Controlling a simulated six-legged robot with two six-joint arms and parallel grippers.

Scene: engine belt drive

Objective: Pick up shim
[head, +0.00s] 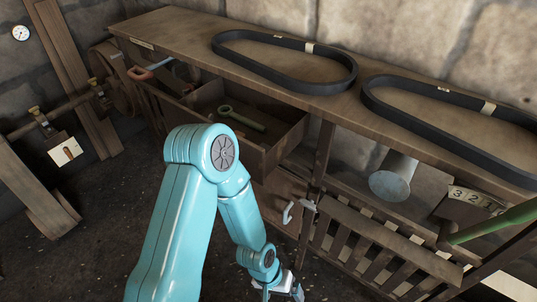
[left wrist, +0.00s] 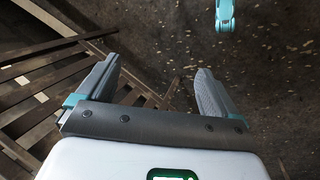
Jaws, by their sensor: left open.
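I cannot pick out a shim for certain in either view. My left gripper (head: 284,291) is low at the bottom of the head view, in front of the slatted lower part of the bench. In the left wrist view its two fingers (left wrist: 152,88) are spread apart with nothing between them, above the dark floor. My right gripper is not in view.
The wooden bench (head: 185,32) carries two black belts (head: 228,62) (head: 385,101). Its open drawer (head: 262,157) holds a greenish ring-ended tool (head: 242,118); an orange-handled tool (head: 141,73) lies further left.

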